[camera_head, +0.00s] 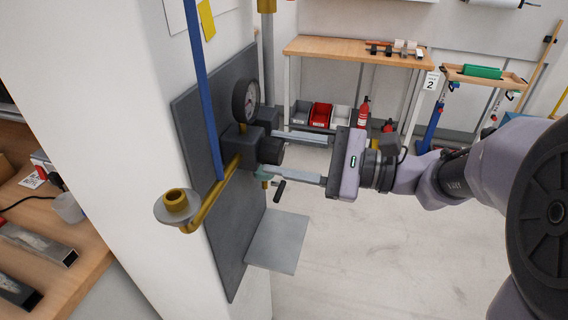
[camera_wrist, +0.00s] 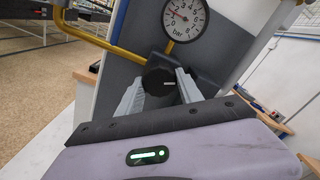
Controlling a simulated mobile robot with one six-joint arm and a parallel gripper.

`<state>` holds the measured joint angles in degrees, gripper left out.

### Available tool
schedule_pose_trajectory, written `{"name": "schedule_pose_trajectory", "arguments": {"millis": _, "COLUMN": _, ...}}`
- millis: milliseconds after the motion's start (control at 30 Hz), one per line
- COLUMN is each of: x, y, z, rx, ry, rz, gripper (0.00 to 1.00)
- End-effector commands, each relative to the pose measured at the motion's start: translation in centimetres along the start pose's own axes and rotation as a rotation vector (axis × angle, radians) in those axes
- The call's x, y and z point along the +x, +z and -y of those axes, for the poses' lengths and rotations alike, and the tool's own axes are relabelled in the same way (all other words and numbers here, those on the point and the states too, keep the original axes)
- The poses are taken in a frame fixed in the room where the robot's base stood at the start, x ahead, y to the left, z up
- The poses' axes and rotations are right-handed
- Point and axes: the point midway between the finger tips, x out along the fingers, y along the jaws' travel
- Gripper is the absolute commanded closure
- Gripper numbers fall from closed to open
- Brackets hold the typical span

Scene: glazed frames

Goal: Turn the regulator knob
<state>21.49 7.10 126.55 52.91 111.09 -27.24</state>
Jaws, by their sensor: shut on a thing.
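The regulator knob (camera_head: 271,151) is a short black cylinder on the front of a dark regulator block (camera_head: 240,147), which is mounted on a grey wall panel. A round pressure gauge (camera_head: 246,100) sits above the block. In the wrist view the knob (camera_wrist: 158,76) lies between the two pale fingers, under the gauge (camera_wrist: 185,18). My gripper (camera_head: 276,152) reaches in from the right and is shut on the knob, one finger on each side. The gauge needle points to the left part of its dial. The knob's far side is hidden.
A yellow pipe (camera_head: 214,195) and a blue hose (camera_head: 201,90) run along the panel (camera_head: 236,245). A small black-handled valve (camera_head: 279,188) and a grey shelf plate (camera_head: 278,243) are below. Wooden workbenches stand at the left (camera_head: 85,250) and back (camera_head: 345,50). The floor between is clear.

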Motion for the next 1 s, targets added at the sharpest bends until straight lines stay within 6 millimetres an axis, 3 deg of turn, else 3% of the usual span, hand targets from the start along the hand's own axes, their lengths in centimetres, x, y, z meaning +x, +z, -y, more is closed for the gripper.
{"name": "schedule_pose_trajectory", "arguments": {"millis": 767, "x": -0.01, "y": -0.08, "z": -0.1, "rx": -0.096, "ry": 0.004, "rz": -0.002, "gripper": 0.97}}
{"name": "schedule_pose_trajectory", "arguments": {"millis": 800, "x": -0.01, "y": -0.08, "z": -0.1, "rx": -0.096, "ry": 0.004, "rz": -0.002, "gripper": 0.49}}
{"name": "schedule_pose_trajectory", "arguments": {"millis": 867, "x": -0.01, "y": -0.07, "z": -0.08, "rx": -0.096, "ry": 0.003, "rz": -0.002, "gripper": 0.37}}
{"name": "schedule_pose_trajectory", "arguments": {"millis": 1000, "x": 0.0, "y": -0.04, "z": -0.05, "rx": -0.096, "ry": 0.002, "rz": -0.001, "gripper": 0.35}}
